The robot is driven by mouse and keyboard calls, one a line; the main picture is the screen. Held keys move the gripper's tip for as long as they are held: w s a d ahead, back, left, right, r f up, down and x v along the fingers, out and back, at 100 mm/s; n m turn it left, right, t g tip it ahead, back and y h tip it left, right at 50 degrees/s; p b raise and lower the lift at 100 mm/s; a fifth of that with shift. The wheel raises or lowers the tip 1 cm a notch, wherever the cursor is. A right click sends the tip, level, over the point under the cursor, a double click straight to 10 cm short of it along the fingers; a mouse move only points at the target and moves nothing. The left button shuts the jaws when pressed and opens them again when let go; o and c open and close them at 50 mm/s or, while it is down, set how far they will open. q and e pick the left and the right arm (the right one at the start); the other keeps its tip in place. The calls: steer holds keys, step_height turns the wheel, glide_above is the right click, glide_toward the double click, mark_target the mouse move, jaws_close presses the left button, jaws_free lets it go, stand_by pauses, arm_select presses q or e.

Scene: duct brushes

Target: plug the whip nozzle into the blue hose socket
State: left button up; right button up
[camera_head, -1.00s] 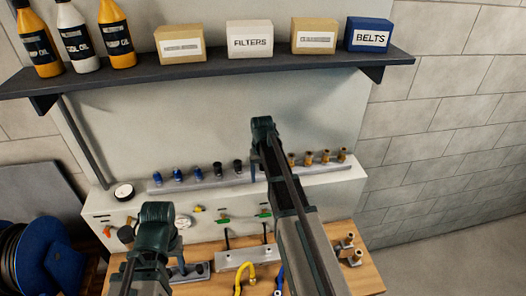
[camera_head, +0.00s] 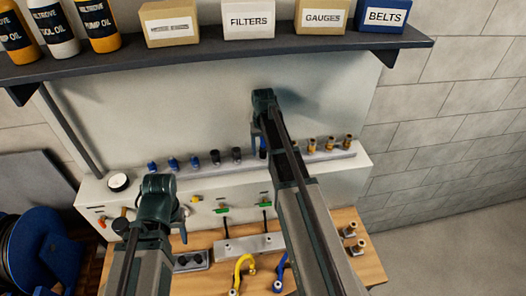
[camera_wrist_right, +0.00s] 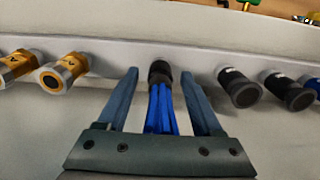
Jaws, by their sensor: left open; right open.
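A nozzle with a black collar and blue strands, which looks like the whip nozzle (camera_wrist_right: 160,100), stands in the rail along the wall. My right gripper (camera_wrist_right: 160,80) is open, with one finger on each side of it and visible gaps between. In the head view, a bit of its blue (camera_head: 263,148) shows beside the right gripper (camera_head: 259,130). A blue hose (camera_head: 281,272) rises at the bench's front, right of a yellow hose (camera_head: 243,268); its socket is hard to make out. My left gripper (camera_head: 165,205) is open and empty, left of the hoses.
The rail also holds several brass nozzles (camera_wrist_right: 62,72), black ones (camera_wrist_right: 240,90) and blue ones (camera_head: 173,163). A grey block (camera_head: 245,245) and a dark-holed block (camera_head: 191,261) sit on the wooden bench (camera_head: 370,268). A shelf (camera_head: 230,52) with boxes and bottles hangs above.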

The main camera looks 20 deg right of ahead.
steer(key=shift+f+b, duration=1.15)
steer(key=shift+f, duration=0.15)
steer(key=shift+r, duration=0.1)
jaws_close()
stand_by(1.2)
steer(key=shift+s, duration=0.1)
